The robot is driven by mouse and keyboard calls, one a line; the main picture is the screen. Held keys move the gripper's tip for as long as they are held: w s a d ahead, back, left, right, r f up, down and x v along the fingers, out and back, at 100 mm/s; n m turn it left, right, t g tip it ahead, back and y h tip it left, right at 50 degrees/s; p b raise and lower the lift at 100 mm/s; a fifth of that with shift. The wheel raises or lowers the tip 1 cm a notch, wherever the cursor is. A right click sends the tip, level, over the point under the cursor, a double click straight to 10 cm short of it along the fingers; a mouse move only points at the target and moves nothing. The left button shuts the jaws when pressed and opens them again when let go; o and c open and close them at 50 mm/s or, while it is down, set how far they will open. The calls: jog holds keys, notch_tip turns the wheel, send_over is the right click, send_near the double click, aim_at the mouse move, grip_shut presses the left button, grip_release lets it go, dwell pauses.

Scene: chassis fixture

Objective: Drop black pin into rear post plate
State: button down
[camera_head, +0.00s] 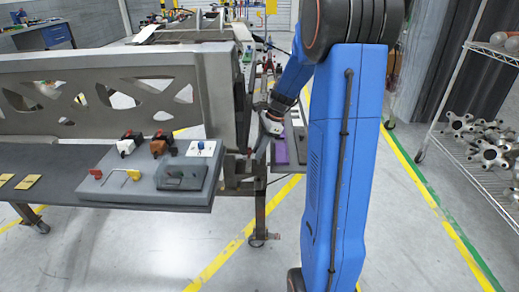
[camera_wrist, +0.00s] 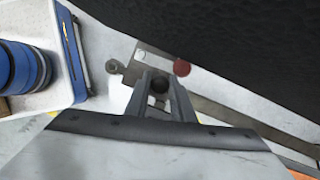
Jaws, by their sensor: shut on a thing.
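In the wrist view my gripper (camera_wrist: 165,78) is shut on a dark round-ended piece, the black pin (camera_wrist: 158,86), which shows between the two grey fingers. In the head view my gripper (camera_head: 262,143) is small and partly lost beside the chassis end, and the pin cannot be made out there. A light metal plate (camera_wrist: 153,55) on a grey bar lies just beyond the fingertips in the wrist view; I cannot tell for sure that it is the rear post plate. The gap between pin and plate is unclear.
A red round knob (camera_wrist: 182,67) is close beside the fingertips. The large grey chassis (camera_head: 150,95) stands left of my arm. A wire rack (camera_head: 465,155) with metal parts stands right.

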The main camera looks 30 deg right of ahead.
jog(key=shift+x, duration=1.1)
jog(key=shift+w+d+f, duration=0.1)
jog(key=shift+w+f, duration=0.05)
jog(key=shift+f, duration=0.15)
jog(key=shift+f, duration=0.55)
